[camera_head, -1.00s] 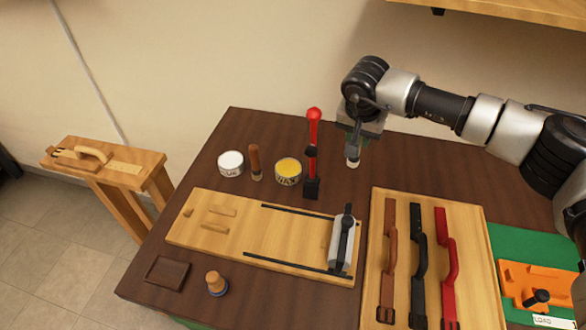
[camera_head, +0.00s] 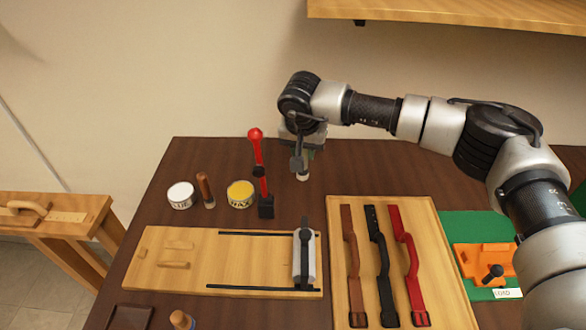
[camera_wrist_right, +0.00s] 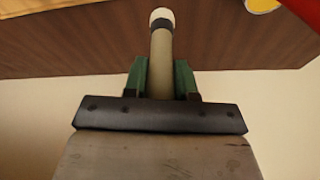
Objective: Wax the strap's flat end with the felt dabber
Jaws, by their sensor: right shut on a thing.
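My right gripper (camera_head: 301,150) is shut on the felt dabber (camera_head: 302,176) above the back of the dark table, right of the red lever. In the right wrist view the green fingers (camera_wrist_right: 160,78) grip the dabber's olive handle (camera_wrist_right: 161,50), and its pale felt tip (camera_wrist_right: 162,16) points away from the gripper. The open tin of yellow wax (camera_head: 240,194) stands left of the lever. A brown strap (camera_head: 351,250), a black strap (camera_head: 377,250) and a red strap (camera_head: 407,250) lie on a wooden board, flat ends toward the back and buckles toward the front. My left gripper is out of view.
A red-handled lever tool (camera_head: 258,165) stands between wax and dabber. A white tin (camera_head: 181,195) and a wooden-handled tool (camera_head: 205,190) stand left. A wooden jig board (camera_head: 225,262) with a grey block (camera_head: 304,258) lies in front. An orange fixture (camera_head: 482,262) sits on green at right.

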